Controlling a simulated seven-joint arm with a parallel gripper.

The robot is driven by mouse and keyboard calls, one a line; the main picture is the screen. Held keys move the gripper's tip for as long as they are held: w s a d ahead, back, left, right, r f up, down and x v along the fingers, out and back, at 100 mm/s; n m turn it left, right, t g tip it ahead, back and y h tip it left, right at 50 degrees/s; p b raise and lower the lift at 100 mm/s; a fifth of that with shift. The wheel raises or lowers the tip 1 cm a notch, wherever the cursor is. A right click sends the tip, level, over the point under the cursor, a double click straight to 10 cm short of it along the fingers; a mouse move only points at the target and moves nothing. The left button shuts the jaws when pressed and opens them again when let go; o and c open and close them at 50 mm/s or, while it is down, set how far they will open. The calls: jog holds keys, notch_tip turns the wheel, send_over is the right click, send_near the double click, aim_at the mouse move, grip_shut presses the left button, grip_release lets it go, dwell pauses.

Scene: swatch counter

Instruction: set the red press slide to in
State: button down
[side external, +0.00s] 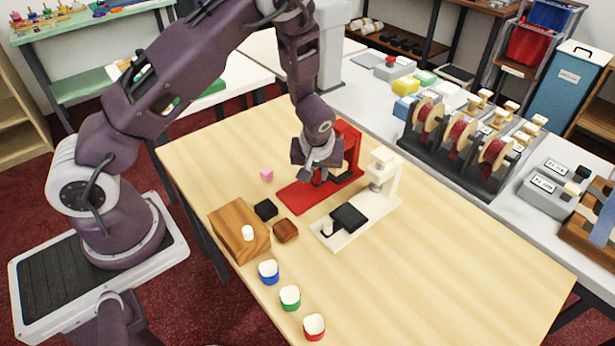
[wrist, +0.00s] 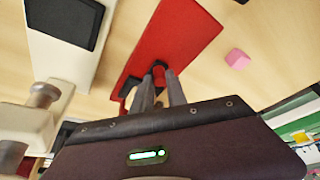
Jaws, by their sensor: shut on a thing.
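The red press (side external: 347,140) stands on the table, with its flat red base (side external: 293,197) reaching toward the front left. In the wrist view the bare red base (wrist: 180,35) runs up and away from my fingers. My gripper (side external: 316,180) is low over the base, in front of the press's upright. In the wrist view my gripper (wrist: 162,72) is shut on a small dark part of the red press slide (wrist: 158,65). My fingers and wrist hide most of the slide, so its exact position along the base is unclear.
A white press (side external: 385,170) with a black slide (side external: 348,217) stands close on the right. Several coloured cups stand in front. The right table front is clear.

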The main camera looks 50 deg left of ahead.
jog(key=shift+w+r, duration=0.1)
jog(key=shift+w, duration=0.2)
jog(key=c, duration=1.3)
grip_release()
jog(key=shift+s, duration=0.1)
jog(key=v, duration=0.7)
